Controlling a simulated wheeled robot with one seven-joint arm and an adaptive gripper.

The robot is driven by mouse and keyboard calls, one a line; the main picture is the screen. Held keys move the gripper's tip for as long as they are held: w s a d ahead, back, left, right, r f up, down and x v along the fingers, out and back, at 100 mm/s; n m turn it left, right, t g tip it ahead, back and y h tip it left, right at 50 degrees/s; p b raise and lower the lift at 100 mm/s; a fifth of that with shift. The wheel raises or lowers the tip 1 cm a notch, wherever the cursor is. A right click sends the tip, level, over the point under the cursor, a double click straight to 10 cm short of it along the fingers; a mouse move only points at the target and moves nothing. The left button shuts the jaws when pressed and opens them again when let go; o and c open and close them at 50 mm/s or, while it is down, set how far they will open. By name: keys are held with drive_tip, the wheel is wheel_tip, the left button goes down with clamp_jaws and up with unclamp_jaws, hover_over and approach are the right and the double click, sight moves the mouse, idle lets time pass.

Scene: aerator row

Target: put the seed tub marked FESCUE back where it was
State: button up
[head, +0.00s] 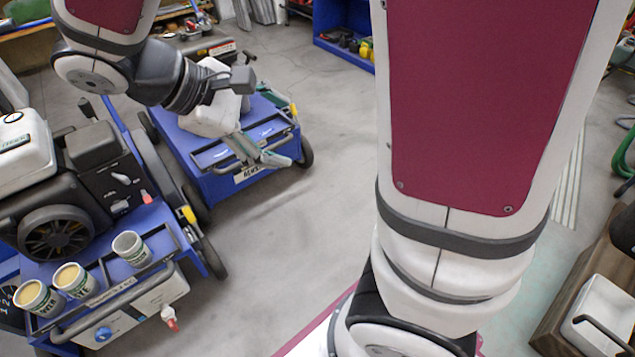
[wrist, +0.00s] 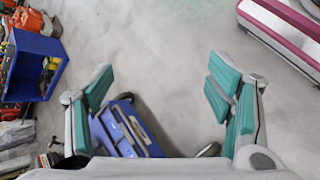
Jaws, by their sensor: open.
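Three seed tubs stand on the front ledge of the left blue machine in the head view: a left tub (head: 39,297), a middle tub (head: 72,280) and a right tub (head: 131,248). The left two hold pale yellow contents; the right one looks grey inside. Their labels are only partly legible, and I cannot read FESCUE on any of them. My gripper (head: 262,154) is up and to the right of the tubs, over the second blue machine's front. In the wrist view my gripper (wrist: 162,92) is open, with green pads wide apart and nothing between them.
The left blue machine (head: 190,262) carries a black engine (head: 85,165) and a white tank (head: 22,150). The second blue machine (head: 225,185) stands beside it. A blue open cabinet (head: 340,50) is at the back. The grey floor (head: 300,240) between is clear.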

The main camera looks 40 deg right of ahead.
drive_tip(key=s+a+r+m+t+y, duration=0.1)
drive_tip(key=s+m+y, duration=0.3)
drive_tip(key=s, duration=0.6)
drive_tip(key=s+a+r+m+y, duration=0.1)
drive_tip(key=s+a+m+y, duration=0.2)
drive_tip(key=s, duration=0.6)
drive_tip(key=shift+s+a+m+t+y, duration=0.25)
drive_tip(key=shift+s+m+t+y, duration=0.15)
drive_tip(key=shift+y, duration=0.5)
